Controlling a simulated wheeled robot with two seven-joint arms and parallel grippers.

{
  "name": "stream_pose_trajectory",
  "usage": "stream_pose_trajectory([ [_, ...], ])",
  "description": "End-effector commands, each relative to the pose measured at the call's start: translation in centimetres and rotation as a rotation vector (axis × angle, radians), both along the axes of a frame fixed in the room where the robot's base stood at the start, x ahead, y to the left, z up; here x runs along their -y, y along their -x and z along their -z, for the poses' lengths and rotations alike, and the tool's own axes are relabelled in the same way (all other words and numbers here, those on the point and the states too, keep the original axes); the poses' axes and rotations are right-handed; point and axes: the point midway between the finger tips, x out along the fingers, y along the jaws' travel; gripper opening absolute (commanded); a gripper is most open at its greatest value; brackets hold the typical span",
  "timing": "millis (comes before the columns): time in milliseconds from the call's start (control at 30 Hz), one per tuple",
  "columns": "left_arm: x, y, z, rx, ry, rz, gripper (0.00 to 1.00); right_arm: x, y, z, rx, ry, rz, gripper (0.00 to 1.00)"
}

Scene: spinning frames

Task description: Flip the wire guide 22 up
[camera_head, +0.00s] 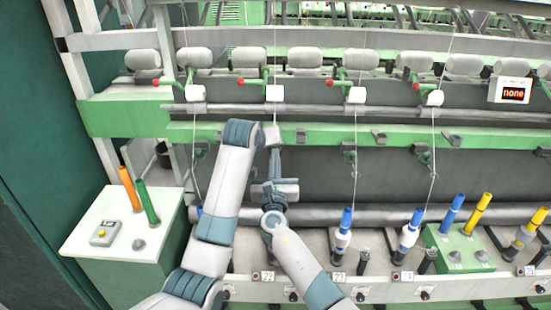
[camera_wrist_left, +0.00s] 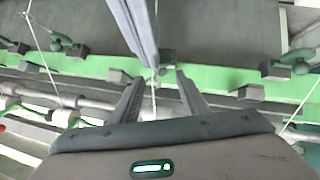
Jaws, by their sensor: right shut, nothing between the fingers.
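The number 22 label (camera_head: 267,276) is on the front rail below my arms. The wire guide in line with it, on the green rail, is mostly hidden behind my gripper in the head view; in the left wrist view a small green part of the wire guide (camera_wrist_left: 165,70) shows behind the fingers. My right gripper (camera_head: 275,155) is shut and points up in front of it. My left gripper (camera_wrist_left: 157,82) is open, with a thread (camera_wrist_left: 153,90) showing between its fingers; the head view hides its fingers. I cannot tell whether the guide is up or down.
Neighbouring guides hang on the green rail (camera_head: 320,132) at left and right (camera_head: 349,155). Threads run up to white rollers (camera_head: 275,93). Bobbins (camera_head: 342,240) stand below. A side table (camera_head: 85,235) with orange and green spindles is at left.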

Motion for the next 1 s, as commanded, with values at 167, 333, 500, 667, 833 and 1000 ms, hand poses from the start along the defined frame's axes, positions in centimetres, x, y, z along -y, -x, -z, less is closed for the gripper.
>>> stream_pose_trajectory([
  [167, -0.5, 1.1, -1.0, 0.003, 0.000, -0.003, 0.38, 0.0, 0.0, 0.0, 0.000, 0.000, 0.000, 0.00],
  [333, -0.6, 1.5, -1.2, 0.001, 0.000, -0.003, 0.38, 0.0, 0.0, 0.0, 0.000, 0.000, 0.000, 0.00],
  [500, -0.5, 1.6, -1.2, 0.002, 0.000, -0.002, 0.38, 0.0, 0.0, 0.0, 0.000, 0.000, 0.000, 0.00],
  [667, -0.5, 1.5, -1.2, 0.002, 0.000, -0.001, 0.38, 0.0, 0.0, 0.0, 0.000, 0.000, 0.000, 0.00],
  [833, -0.3, 1.3, -0.9, 0.021, 0.013, 0.011, 0.38, 0.0, 0.0, 0.0, 0.000, 0.000, 0.000, 0.00],
  [1000, 0.0, 0.7, -0.4, 0.080, 0.055, 0.047, 0.38, 0.0, 0.0, 0.0, 0.000, 0.000, 0.000, 0.00],
])
